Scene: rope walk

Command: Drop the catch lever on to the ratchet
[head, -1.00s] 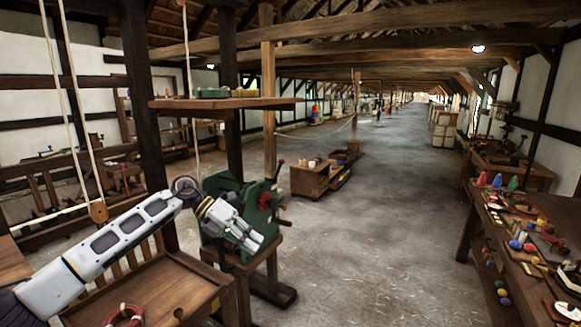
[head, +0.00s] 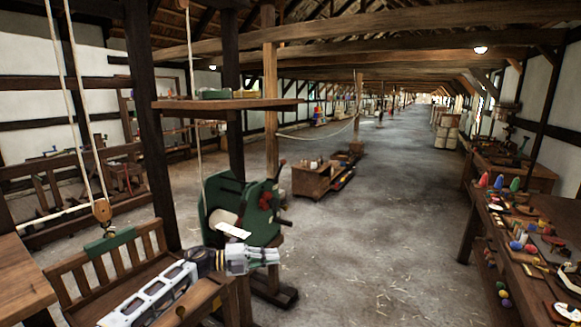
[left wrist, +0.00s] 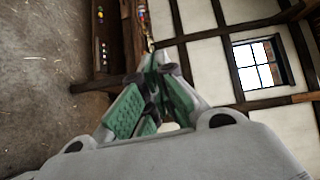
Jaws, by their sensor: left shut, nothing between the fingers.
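A green machine (head: 262,228) stands on a wooden stand left of centre in the head view. A dark handle rises at its upper right, and red parts (head: 266,200) show on its right side. I cannot tell the catch lever and the ratchet apart at this size. My left gripper (head: 278,256) is in front of the machine's lower part, pointing right, with its fingers together and empty. In the left wrist view its green-padded fingers (left wrist: 158,68) meet at the tips with nothing between them. My right gripper is not in view.
A slatted wooden bench (head: 72,287) is at lower left, under my left arm. A shelf (head: 225,104) on dark posts is above the machine. A cluttered worktable (head: 560,290) stands at right. The floor (head: 390,240) between is clear.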

